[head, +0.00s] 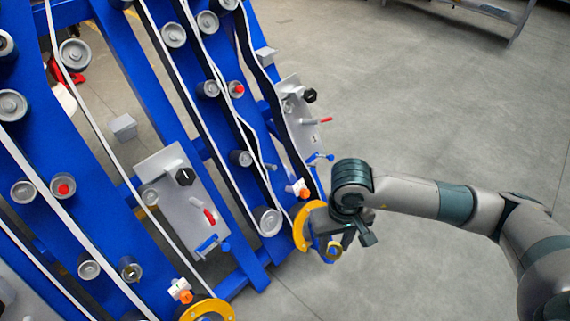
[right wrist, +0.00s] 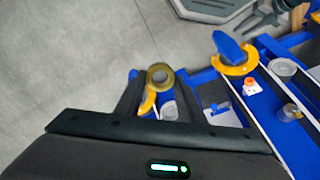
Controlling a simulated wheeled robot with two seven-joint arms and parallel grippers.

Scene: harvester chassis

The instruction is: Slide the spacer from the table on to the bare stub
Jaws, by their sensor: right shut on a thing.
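My right gripper (head: 338,243) is at the lower right end of the blue chassis, just beside a yellow curved guard. It is shut on the spacer (head: 335,251), a small dull-gold ring. In the right wrist view the spacer (right wrist: 160,76) shows its round hole, at the tips of my right gripper (right wrist: 156,90). A small grey peg (head: 272,167) sticks out beside a roller on the right blue plate; I cannot tell whether it is the bare stub. My left gripper is not in view.
The blue chassis (head: 165,125) carries white belts, several grey rollers (head: 240,158) and grey plates with red and blue levers (head: 180,205). Yellow guards (head: 303,222) sit at its lower ends. The concrete floor to the right is open. A grey bench (head: 490,9) stands far back.

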